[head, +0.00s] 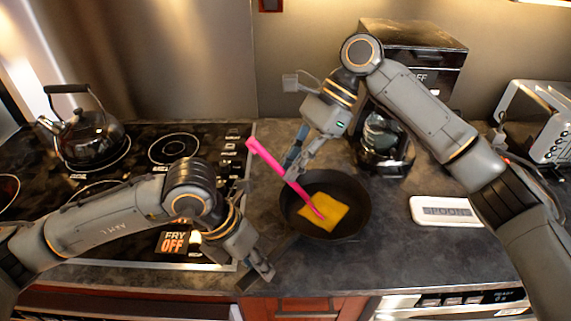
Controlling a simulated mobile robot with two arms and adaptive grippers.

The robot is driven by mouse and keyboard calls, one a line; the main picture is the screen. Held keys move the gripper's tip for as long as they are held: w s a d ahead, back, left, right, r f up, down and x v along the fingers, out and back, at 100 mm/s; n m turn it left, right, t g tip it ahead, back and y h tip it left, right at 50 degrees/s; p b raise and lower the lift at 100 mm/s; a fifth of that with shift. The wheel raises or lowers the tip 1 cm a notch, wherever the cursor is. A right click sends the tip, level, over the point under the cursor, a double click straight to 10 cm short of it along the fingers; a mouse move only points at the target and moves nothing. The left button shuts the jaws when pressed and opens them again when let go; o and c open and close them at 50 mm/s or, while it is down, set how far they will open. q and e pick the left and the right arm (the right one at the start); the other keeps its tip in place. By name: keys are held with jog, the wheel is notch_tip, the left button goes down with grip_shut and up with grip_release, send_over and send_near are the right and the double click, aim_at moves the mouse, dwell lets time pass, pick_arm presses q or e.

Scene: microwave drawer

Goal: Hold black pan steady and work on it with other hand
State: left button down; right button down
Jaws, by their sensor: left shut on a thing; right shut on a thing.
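The black pan (359,217) sits on the dark counter, with a flat yellow piece of food (325,213) in it. Its handle side is toward the lower left, where my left gripper (266,272) is shut on the handle; the grip itself is mostly hidden. My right gripper (290,174) is shut on a pink utensil (268,158) above the pan's upper left rim. The utensil slants down to the right, and its lower end meets the yellow food.
A stove (120,150) with a kettle (87,135) lies at the left. A coffee maker (385,140) stands behind the pan. A toaster (540,120) and a white "SPOONS" holder (445,211) are at the right.

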aim_at(277, 172)
jog(key=shift+w+d, duration=0.4)
jog(key=shift+d, duration=0.3)
jog(key=shift+w+d, duration=0.35)
jog(key=shift+d, duration=0.35)
jog(key=shift+s+a+f, duration=0.1)
jog(key=shift+s+a, duration=0.4)
jog(key=shift+a, duration=0.35)
jog(key=shift+s+a, duration=0.45)
jog(key=shift+a, duration=0.35)
jog(key=shift+s+a+f, duration=0.1)
jog(key=shift+s+a, duration=0.4)
jog(key=shift+a, duration=0.35)
jog(key=shift+w+d, duration=2.1)
jog(key=shift+d, duration=1.6)
jog(key=shift+s+a, duration=0.75)
jog(key=shift+a, duration=0.55)
jog(key=shift+s+a, duration=0.75)
jog(key=shift+a, duration=0.6)
jog(key=shift+s+a, duration=0.75)
jog(key=shift+a, duration=0.55)
jog(key=w+d, duration=0.4)
jog(key=d, duration=0.3)
jog(key=shift+w+d, duration=0.15)
jog(key=shift+d, duration=0.1)
